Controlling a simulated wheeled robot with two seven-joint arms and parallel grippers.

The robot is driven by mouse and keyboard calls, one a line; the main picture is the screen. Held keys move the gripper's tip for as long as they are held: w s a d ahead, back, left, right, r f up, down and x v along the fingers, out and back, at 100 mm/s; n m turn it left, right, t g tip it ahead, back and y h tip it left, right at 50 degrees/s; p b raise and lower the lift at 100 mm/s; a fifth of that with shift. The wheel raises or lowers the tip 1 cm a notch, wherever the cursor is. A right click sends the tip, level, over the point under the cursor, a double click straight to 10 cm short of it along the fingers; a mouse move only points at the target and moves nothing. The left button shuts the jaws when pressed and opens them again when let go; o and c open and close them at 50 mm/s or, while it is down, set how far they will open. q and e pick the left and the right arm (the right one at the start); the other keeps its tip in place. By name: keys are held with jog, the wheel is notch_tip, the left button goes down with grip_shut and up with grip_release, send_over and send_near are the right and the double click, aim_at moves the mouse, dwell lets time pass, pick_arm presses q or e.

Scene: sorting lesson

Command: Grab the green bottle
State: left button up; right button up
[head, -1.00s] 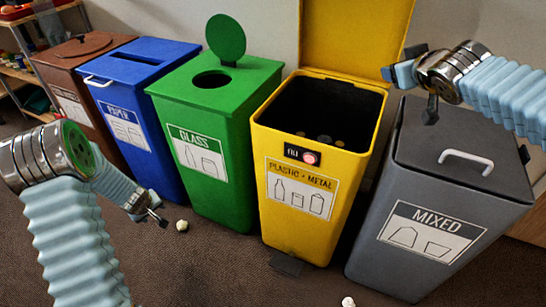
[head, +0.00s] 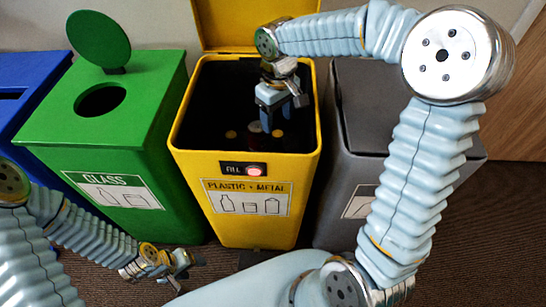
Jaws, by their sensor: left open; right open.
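I cannot make out a green bottle in the head view. The open yellow plastic and metal bin (head: 184,139) holds several small round shapes in its dark inside, one of them dark reddish (head: 254,128); what they are is too dim to tell. My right gripper (head: 283,112) is over the mouth of this bin, pointing down, open, with nothing seen between its fingers. The shapes lie below it. My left gripper (head: 185,272) is low in front of the green and yellow bins, open and apart from both.
The green glass bin (head: 130,88) with its round lid raised stands left of the yellow bin. A blue bin (head: 30,68) is at the far left. The grey bin (head: 335,200) at the right is partly hidden by my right arm. Carpet is clear at the lower right.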

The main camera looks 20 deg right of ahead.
aim_at(277, 133)
jog(key=f, duration=1)
jog(key=shift+w+d+f+b, duration=0.15)
jog(key=shift+w+d+b, duration=0.05)
jog(key=shift+w+b, duration=0.1)
grip_shut()
